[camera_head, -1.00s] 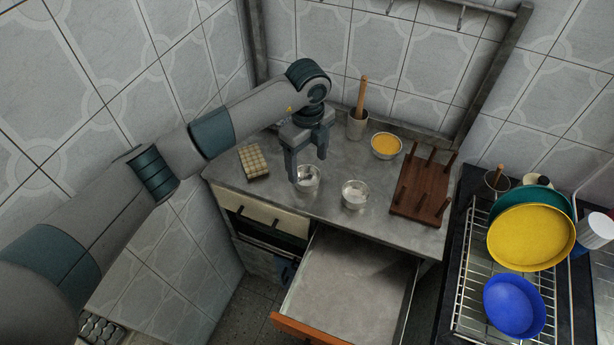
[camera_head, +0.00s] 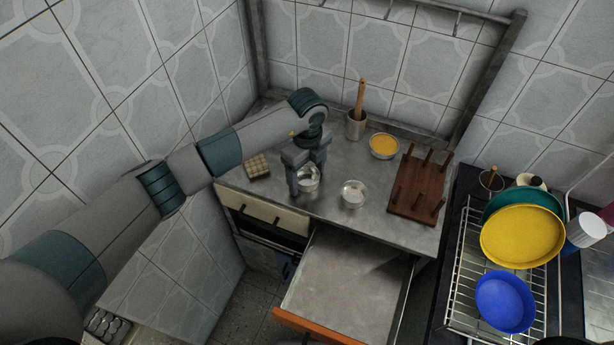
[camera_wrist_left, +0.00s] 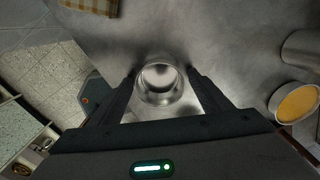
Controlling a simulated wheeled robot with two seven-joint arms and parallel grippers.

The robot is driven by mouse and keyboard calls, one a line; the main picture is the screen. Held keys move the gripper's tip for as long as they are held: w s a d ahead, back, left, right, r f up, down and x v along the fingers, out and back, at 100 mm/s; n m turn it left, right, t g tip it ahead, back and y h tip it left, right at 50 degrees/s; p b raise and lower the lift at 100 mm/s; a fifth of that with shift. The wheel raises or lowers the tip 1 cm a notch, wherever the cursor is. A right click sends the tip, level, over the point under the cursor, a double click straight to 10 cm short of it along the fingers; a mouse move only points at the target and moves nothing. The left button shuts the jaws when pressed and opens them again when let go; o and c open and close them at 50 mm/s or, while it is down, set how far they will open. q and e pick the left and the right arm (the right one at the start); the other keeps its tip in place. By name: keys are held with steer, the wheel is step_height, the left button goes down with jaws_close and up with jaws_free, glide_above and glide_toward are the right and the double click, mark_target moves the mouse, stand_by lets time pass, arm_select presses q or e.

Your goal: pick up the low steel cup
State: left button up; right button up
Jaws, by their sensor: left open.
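Two small steel cups stand on the steel counter. One cup (camera_head: 309,182) is beneath my left gripper; the other cup (camera_head: 354,194) stands to its right, clear of the gripper. I cannot tell for sure which is the lower one. My left gripper (camera_head: 307,184) is open and points down, its fingers partly hiding the first cup. In the left wrist view this cup (camera_wrist_left: 160,88) shows from above, round and empty-looking, between the open fingertips (camera_wrist_left: 160,74). I cannot tell whether the fingers touch it. My right gripper is not in view.
A pestle in a steel holder (camera_head: 356,126), an orange-filled bowl (camera_head: 384,146) and a wooden peg rack (camera_head: 417,190) stand behind and right. A tan checked block (camera_head: 257,168) lies left. An open drawer (camera_head: 345,285) juts out in front. A dish rack (camera_head: 465,270) is far right.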

mark_target(307, 182)
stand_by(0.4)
arm_select(q)
steer(key=c, duration=1.1)
steer(key=shift+r, duration=0.15)
steer(key=shift+r+b, duration=0.55)
steer(key=shift+b, duration=0.05)
step_height(307, 182, up, 2)
steer(key=shift+r+b, duration=0.25)
steer(key=shift+b, duration=0.55)
steer(key=s+d+r+b, duration=0.4)
steer(key=d+r, duration=0.3)
steer(key=d, duration=0.3)
steer(key=shift+s+d+b, duration=0.15)
steer(key=shift+s+b, duration=0.15)
steer(key=shift+s, duration=0.45)
